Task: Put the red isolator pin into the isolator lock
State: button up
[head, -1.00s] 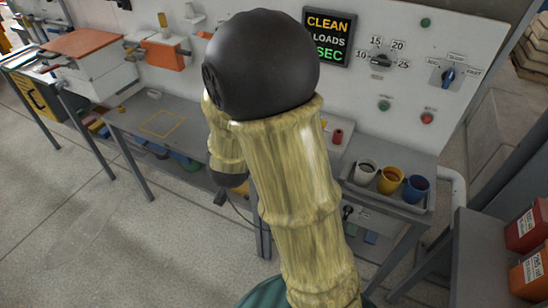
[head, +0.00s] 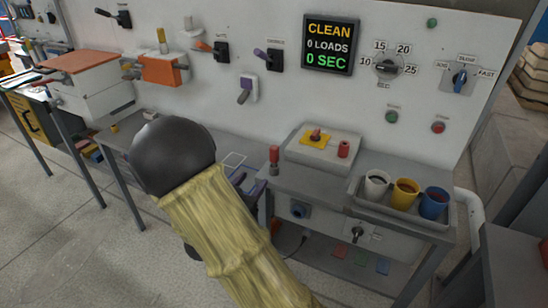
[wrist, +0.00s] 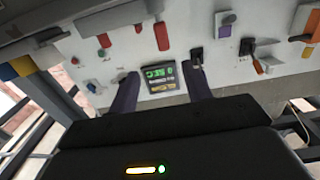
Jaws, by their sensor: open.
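A red pin (head: 274,160) stands upright on the grey bench, left of a light tray. I cannot tell for certain which of these is the isolator lock. My gripper (head: 248,186) shows partly beyond my arm, left of the red pin and apart from it. Its dark fingers are spread with nothing between them in the wrist view (wrist: 162,90). The red pin seems to show there too (wrist: 161,36), beyond the fingers.
White, yellow and blue mugs (head: 404,194) stand in a grey tray at the bench's right. The upright panel behind carries a display (head: 330,45), dials and levers. My arm hides part of the bench's left.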

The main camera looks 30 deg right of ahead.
aim_at(274, 155)
jog(key=x, duration=1.2)
jog(key=shift+w, duration=0.1)
jog(key=p+x, duration=0.1)
jog(key=x, duration=0.4)
jog(key=shift+w+r, duration=0.1)
jog(key=shift+w, duration=0.2)
jog(key=shift+a, duration=0.1)
grip_shut()
